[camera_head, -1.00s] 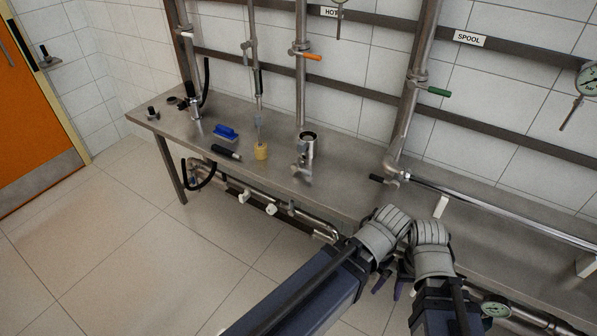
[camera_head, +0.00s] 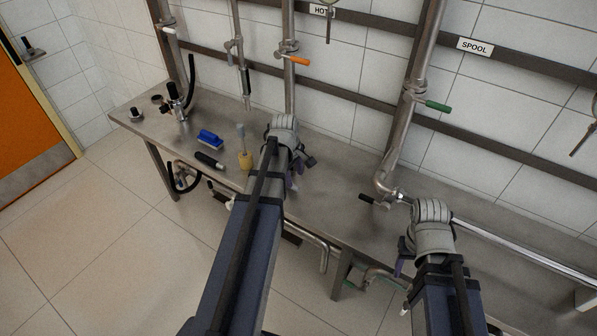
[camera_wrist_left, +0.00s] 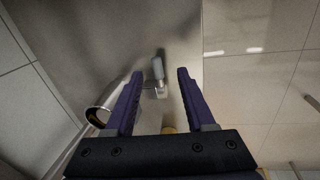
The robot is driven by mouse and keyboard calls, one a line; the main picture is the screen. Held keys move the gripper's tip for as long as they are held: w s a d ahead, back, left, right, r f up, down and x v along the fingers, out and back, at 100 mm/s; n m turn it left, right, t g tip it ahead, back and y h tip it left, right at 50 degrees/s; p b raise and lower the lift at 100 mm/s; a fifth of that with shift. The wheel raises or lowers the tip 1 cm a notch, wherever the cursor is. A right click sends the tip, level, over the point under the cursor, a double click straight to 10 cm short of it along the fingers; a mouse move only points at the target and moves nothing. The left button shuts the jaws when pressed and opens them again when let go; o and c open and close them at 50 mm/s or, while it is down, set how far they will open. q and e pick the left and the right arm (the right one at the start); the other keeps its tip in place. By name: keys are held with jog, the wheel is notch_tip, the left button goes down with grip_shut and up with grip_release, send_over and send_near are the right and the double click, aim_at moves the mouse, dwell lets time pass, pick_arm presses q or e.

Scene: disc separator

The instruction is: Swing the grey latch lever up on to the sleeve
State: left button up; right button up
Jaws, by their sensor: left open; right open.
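The grey latch lever (camera_wrist_left: 157,68) shows in the left wrist view, pointing up the picture from a small bright metal fitting (camera_wrist_left: 161,89). A shiny steel cylinder with a dark open mouth (camera_wrist_left: 98,116), which looks like the sleeve, lies left of the lever, partly behind the left finger. My left gripper (camera_wrist_left: 160,74) is open, its two purple fingers either side of the lever in the picture; I cannot tell whether they touch it. In the head view my left gripper (camera_head: 292,180) hides the lever and most of the cylinder. My right gripper (camera_head: 402,264) is open near the bench's front edge.
On the steel bench (camera_head: 335,190) are a blue brush (camera_head: 209,139), a black-handled tool (camera_head: 208,160), a yellowish-tan brush (camera_head: 245,160) and a black hose (camera_head: 190,85). Upright pipes with an orange handle (camera_head: 297,60) and a green handle (camera_head: 437,106) stand behind. Bench between my grippers is mostly clear.

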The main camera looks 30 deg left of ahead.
pick_arm(q)
jog(key=shift+n, duration=0.6)
jog(key=f+b, duration=0.2)
jog(key=w+a+f+b, duration=0.1)
jog(key=f+b, duration=0.2)
jog(key=w+f+b, duration=0.1)
jog(key=f+b, duration=0.1)
jog(key=shift+w+a+f+b, duration=0.15)
jog(key=shift+a+f+b, duration=0.05)
jog(key=shift+a+b, duration=0.2)
pick_arm(e)
notch_tip(320, 180, down, 7)
jog(key=shift+w+f, duration=0.2)
jog(key=shift+w, duration=0.1)
pick_arm(q)
jog(key=shift+c, duration=0.4)
grip_shut()
